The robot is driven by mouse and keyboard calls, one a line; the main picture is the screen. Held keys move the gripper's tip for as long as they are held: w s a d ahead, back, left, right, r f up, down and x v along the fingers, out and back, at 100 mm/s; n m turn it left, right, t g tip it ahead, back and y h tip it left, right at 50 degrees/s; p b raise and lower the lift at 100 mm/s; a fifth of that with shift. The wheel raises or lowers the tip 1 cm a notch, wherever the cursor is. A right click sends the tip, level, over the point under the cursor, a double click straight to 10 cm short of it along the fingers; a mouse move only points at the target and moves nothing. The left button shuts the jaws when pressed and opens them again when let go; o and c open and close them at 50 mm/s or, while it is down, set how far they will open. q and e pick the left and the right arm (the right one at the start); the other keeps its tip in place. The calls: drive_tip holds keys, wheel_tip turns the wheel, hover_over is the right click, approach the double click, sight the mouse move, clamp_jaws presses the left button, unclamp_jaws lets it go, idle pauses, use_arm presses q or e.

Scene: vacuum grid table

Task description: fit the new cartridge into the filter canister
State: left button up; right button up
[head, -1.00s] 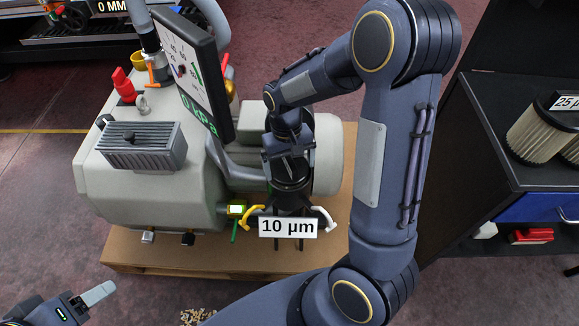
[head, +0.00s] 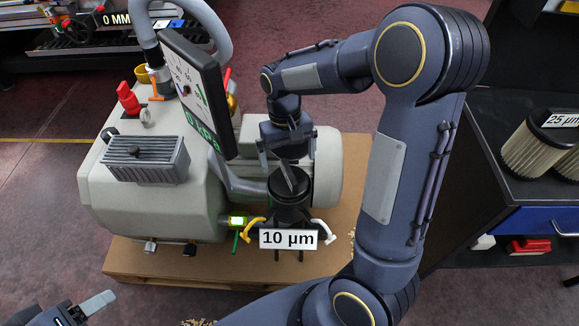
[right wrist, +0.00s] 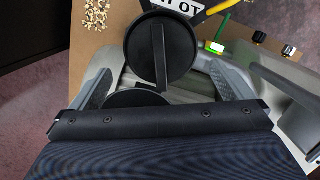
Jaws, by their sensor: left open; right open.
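The black filter canister (head: 292,214) stands at the front of the grey vacuum pump, with a "10 µm" label, a yellow handle and a white handle. Its round black top with a raised bar (right wrist: 158,50) shows in the right wrist view. My right gripper (head: 288,165) is open just above the canister top; its fingers (right wrist: 170,88) lie apart and hold nothing. A second dark disc (right wrist: 135,98) is partly hidden by my gripper body. Pleated cartridges (head: 535,150) stand on the black bench at right, one labelled "25 µm". My left gripper (head: 92,306) is open and empty at lower left.
The grey pump (head: 150,195) sits on a wooden pallet (head: 120,255), with a tilted gauge (head: 193,88) beside my right arm. Brown chips (right wrist: 96,14) lie on the pallet. A blue drawer (head: 545,219) and a red box (head: 528,246) are at right.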

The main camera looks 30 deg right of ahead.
drive_tip(key=r, duration=0.3)
drive_tip(key=shift+w+r+p, duration=0.3)
drive_tip(key=shift+r, duration=0.1)
drive_tip(key=shift+s+r, duration=0.1)
drive_tip(key=shift+r, duration=0.2)
drive_tip(key=s+a+r+t+y, duration=0.1)
drive_tip(key=s+a+r+t, duration=0.1)
drive_tip(key=s, duration=0.7)
drive_tip(key=s+a+r+t+y, duration=0.2)
drive_tip(key=s+t, duration=0.3)
drive_tip(key=s, duration=0.4)
drive_tip(key=shift+a+r+y, duration=0.15)
drive_tip(key=shift+r+y, duration=0.15)
drive_tip(key=shift+r, duration=0.45)
